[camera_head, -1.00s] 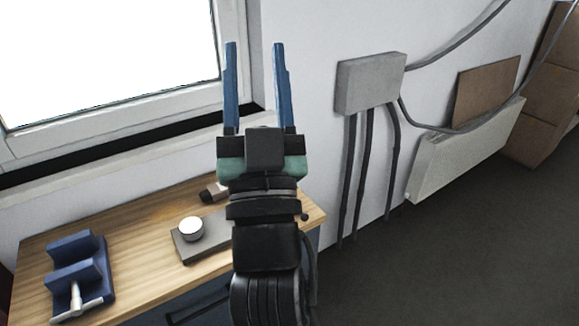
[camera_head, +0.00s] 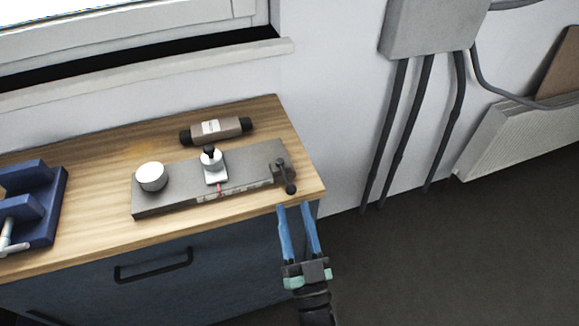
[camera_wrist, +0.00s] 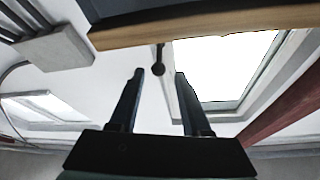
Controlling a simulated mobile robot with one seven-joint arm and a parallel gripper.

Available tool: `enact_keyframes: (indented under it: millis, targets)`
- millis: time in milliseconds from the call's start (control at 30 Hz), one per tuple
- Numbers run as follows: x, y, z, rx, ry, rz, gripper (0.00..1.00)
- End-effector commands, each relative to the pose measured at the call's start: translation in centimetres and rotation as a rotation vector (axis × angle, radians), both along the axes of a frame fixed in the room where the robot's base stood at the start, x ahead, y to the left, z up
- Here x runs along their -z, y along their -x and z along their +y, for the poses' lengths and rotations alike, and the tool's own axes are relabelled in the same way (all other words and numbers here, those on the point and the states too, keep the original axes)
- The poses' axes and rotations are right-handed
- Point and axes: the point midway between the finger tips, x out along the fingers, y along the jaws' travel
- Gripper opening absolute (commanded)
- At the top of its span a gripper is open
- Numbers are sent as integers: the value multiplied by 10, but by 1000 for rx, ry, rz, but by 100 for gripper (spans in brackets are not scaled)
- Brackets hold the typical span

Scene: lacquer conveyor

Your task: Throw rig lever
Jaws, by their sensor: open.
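The rig (camera_head: 240,178) is a flat grey plate on the wooden workbench, with a white round knob (camera_head: 152,176) at its left end and a small white block with a black knob (camera_head: 213,163) in its middle. The dark lever (camera_head: 289,182) sits at the rig's right end, its ball tip close to the bench's front edge. My gripper (camera_head: 294,206) is open and empty just in front of that edge, its blue fingers pointing at the lever and apart from it.
A brown cylinder with black ends (camera_head: 217,130) lies behind the rig. A blue vise (camera_head: 30,205) stands at the bench's left. A grey wall box (camera_head: 432,25) with cables hangs at the right. The floor right of the bench is clear.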

Motion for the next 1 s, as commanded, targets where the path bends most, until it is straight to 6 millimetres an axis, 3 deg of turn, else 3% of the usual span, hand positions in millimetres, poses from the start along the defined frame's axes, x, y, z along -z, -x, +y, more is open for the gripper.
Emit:
enact_keyframes:
  millis: [200, 433, 867, 1000]
  targets:
    - [-19, -44, 9, -1, 4, -5, 48]
    - [-31, -76, 15, 1, 2, -3, 48]
    - [-35, -86, 18, 2, 2, 0, 48]
    - [-35, -86, 18, 2, 2, -1, 26]
